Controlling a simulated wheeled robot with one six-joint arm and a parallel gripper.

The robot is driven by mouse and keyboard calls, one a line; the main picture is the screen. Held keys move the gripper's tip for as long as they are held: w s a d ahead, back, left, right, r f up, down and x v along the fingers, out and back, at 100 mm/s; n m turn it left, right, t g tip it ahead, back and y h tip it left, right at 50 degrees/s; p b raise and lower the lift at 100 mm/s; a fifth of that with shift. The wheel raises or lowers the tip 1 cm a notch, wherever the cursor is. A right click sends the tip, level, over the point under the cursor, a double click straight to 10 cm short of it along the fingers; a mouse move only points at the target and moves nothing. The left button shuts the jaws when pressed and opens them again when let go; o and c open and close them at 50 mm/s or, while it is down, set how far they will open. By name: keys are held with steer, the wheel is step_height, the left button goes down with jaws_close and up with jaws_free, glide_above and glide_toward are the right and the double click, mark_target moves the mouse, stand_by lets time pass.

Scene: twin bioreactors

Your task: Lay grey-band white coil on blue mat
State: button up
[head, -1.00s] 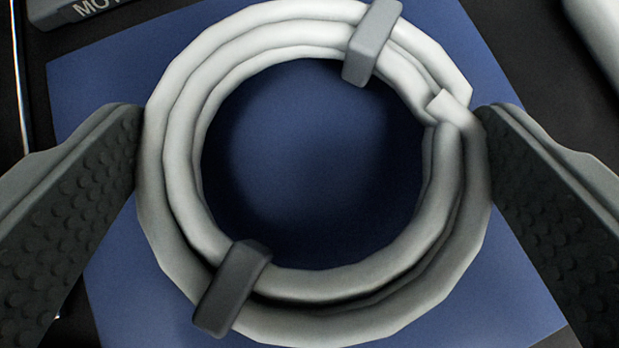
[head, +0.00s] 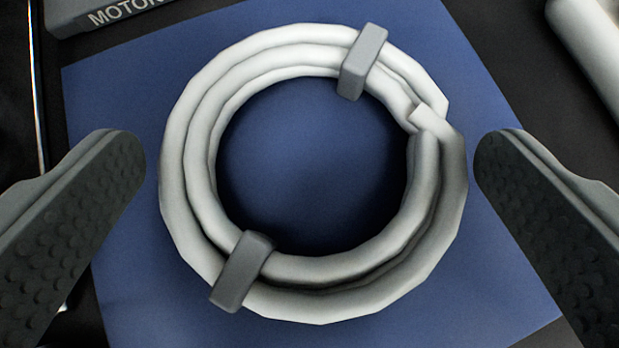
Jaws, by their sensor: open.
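The white coil (head: 190,170) with two grey bands lies flat on the blue mat (head: 120,90) in the middle of the head view. One grey band (head: 362,60) is at its upper right, the other (head: 242,272) at its lower left. The mat also shows through the coil's ring. My gripper (head: 310,165) is open, with one dark, studded finger on each side of the coil. Gaps of blue mat show between both fingers and the coil, so they do not touch it.
A grey block with partly visible lettering (head: 100,14) stands beyond the mat at the top left. A white cylinder (head: 588,45) is at the top right, off the mat. A thin bright rod (head: 36,100) runs along the left. Dark surface surrounds the mat.

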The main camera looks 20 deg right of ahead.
steer(key=v, duration=1)
steer(key=shift+s+r, duration=0.25)
steer(key=shift+a, duration=0.15)
steer(key=s+a+r+n+t+y, duration=0.1)
steer(key=s+a+r+t, duration=0.1)
steer(key=s+a+r, duration=0.3)
steer(key=s+a+r+n+t+y, duration=0.1)
steer(key=s+a+r+t, duration=0.2)
steer(key=s, duration=0.9)
steer(key=s+a+r+n+t+y, duration=0.1)
steer(key=s+a+r+n+t, duration=0.1)
steer(key=s+a+r, duration=0.5)
steer(key=shift+s+a+r+y, duration=0.3)
steer(key=shift+s+a+r, duration=0.15)
steer(key=shift+s, duration=0.8)
